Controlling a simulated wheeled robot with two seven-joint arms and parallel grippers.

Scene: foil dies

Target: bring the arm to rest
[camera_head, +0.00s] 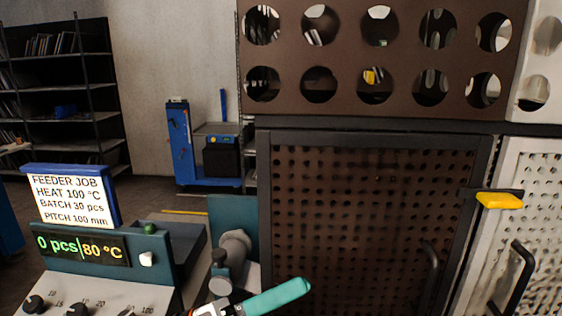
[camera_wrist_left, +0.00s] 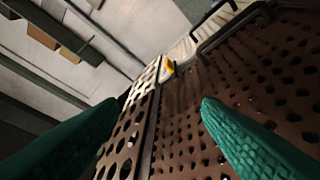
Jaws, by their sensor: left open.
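My left gripper (camera_head: 290,290) shows at the bottom centre of the head view, where one teal finger points right and the rest is cut off by the frame edge. In the left wrist view the left gripper (camera_wrist_left: 158,108) has its two teal fingers spread wide apart with nothing between them. It faces a brown perforated door (camera_head: 365,220), which also fills the right of the left wrist view (camera_wrist_left: 225,115). How far the fingers are from the door I cannot tell. My right gripper is in neither view.
A feeder panel with a display (camera_head: 85,248) reading 0 pcs and 80 °C stands at lower left, under a job card (camera_head: 72,196). A brown rack with round holes (camera_head: 350,50) is above the door. A yellow latch (camera_head: 500,201) and black handles stick out at right.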

